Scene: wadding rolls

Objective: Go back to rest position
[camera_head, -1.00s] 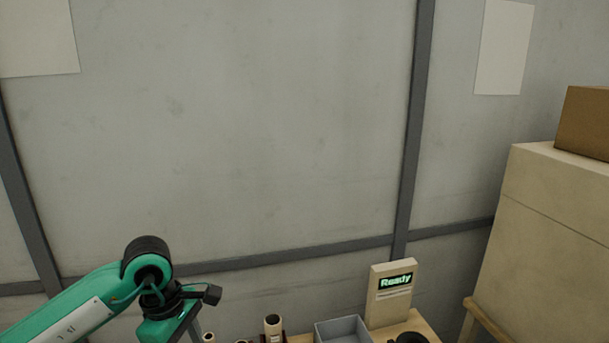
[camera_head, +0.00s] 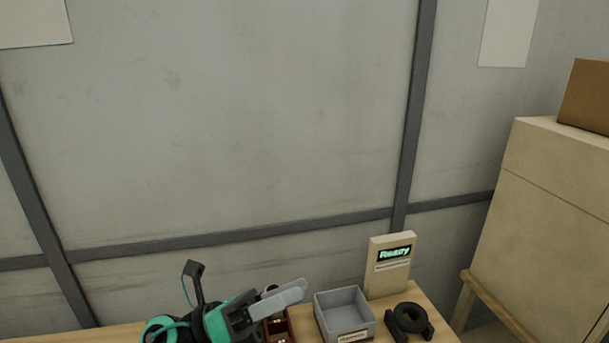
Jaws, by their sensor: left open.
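My left gripper (camera_head: 287,296) shows at the bottom, left of the middle, with its pale fingers pointing right. It is open, and I see nothing between its fingers. It is in front of a dark red rack (camera_head: 291,335), which it partly hides. A pale roll end shows low in the rack. My right gripper is not in view.
A wooden table (camera_head: 408,292) runs along the bottom. On it stand an empty grey labelled bin (camera_head: 345,316), a beige panel reading "Ready" (camera_head: 390,265) and a black ring-shaped object (camera_head: 409,320). A large beige box (camera_head: 545,230) stands at the right. A grey wall is behind.

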